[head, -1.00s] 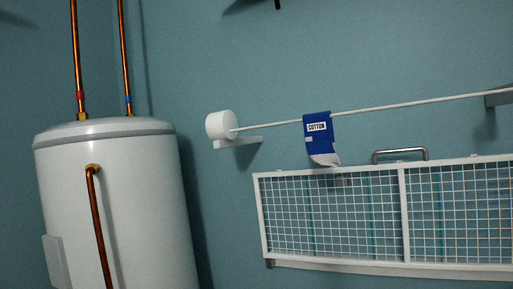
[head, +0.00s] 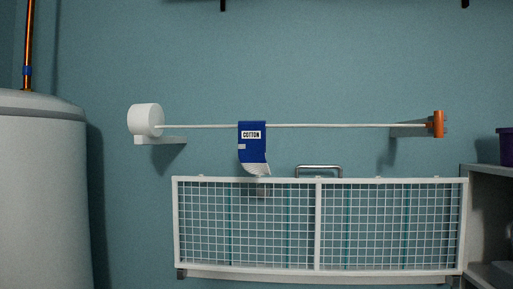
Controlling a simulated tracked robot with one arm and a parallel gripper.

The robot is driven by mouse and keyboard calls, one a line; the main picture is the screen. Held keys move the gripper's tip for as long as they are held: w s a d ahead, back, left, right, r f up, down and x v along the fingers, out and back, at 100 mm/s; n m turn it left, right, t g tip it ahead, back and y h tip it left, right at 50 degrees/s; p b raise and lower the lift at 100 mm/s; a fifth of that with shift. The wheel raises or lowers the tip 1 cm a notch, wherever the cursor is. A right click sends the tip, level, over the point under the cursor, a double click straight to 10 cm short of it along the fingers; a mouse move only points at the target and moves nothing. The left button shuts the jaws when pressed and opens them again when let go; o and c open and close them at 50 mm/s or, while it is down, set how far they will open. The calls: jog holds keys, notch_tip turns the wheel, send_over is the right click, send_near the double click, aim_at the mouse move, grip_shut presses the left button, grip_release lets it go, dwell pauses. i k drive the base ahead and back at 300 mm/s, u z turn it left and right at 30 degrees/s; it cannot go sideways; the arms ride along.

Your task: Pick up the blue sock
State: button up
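The blue sock (head: 252,145) hangs folded over a thin white line, left of the line's middle. It carries a white label reading COTTON, and a white part shows at its lower end. The sock's lower tip comes close to the top edge of the white wire rack; I cannot tell whether they touch. My gripper is not in view.
The white line (head: 330,125) runs from a white reel (head: 146,119) to an orange end piece (head: 437,124). Below is a white wire rack (head: 319,226) with a metal handle (head: 318,170). A white tank (head: 40,190) stands left; a grey shelf (head: 488,170) with a purple container (head: 506,146) is right.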

aim_at(252, 134)
jog(key=z, duration=0.05)
jog(key=k, duration=0.45)
jog(key=z, duration=0.55)
jog(key=i, duration=1.65)
jog(key=u, duration=0.5)
